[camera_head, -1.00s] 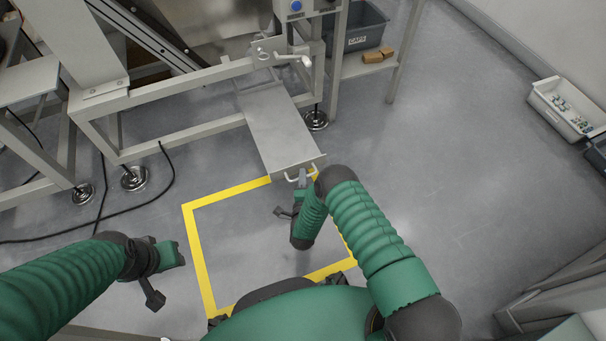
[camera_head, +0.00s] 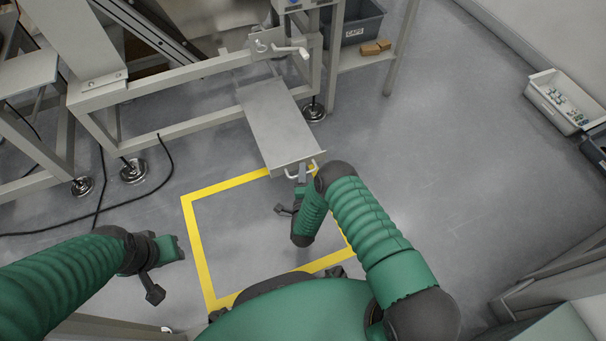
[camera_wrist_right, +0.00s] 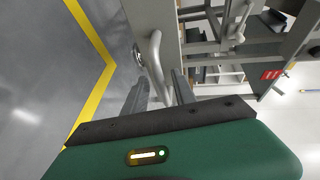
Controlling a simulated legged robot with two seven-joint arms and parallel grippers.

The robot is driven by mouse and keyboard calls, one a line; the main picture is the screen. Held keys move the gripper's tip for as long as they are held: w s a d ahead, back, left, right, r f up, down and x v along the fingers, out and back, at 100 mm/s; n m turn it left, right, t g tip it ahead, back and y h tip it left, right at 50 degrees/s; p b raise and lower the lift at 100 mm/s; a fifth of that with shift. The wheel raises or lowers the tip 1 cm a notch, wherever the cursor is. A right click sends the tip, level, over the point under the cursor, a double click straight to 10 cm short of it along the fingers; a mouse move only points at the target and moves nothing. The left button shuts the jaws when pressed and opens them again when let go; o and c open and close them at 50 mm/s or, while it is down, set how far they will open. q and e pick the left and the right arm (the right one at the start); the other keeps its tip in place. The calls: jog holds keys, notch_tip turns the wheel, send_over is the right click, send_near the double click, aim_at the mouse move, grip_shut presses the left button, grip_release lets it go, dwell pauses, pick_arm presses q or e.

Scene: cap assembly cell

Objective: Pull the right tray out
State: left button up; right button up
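The right tray (camera_head: 280,125) is a flat grey metal tray. It sticks out of the machine frame towards me, with a pale looped handle (camera_head: 303,171) on its front face. The handle also shows in the right wrist view (camera_wrist_right: 156,58), attached to the tray's front plate (camera_wrist_right: 163,18). My right gripper (camera_head: 302,176) is at the handle, with its fingers (camera_wrist_right: 160,90) on either side of the bar. It is shut on the handle, though the exact contact is hard to see. My left gripper (camera_head: 172,249) is away from the tray at the lower left, and its fingers are not clear.
The machine frame (camera_head: 190,70) stands behind the tray, with a crank lever (camera_head: 290,51) above it. A yellow floor outline (camera_head: 193,240) lies under my arms. A dark caps bin (camera_head: 355,30) is at the back, a light bin (camera_head: 555,100) far right. Open floor lies between.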

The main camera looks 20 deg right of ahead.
jog(key=shift+s+a+r+p, duration=0.1)
jog(key=shift+s+r+p, duration=0.05)
jog(key=shift+s+p, duration=0.15)
jog(key=p+v, duration=0.7)
jog(key=v, duration=0.9)
jog(key=shift+f, duration=0.2)
jog(key=shift+s, duration=0.1)
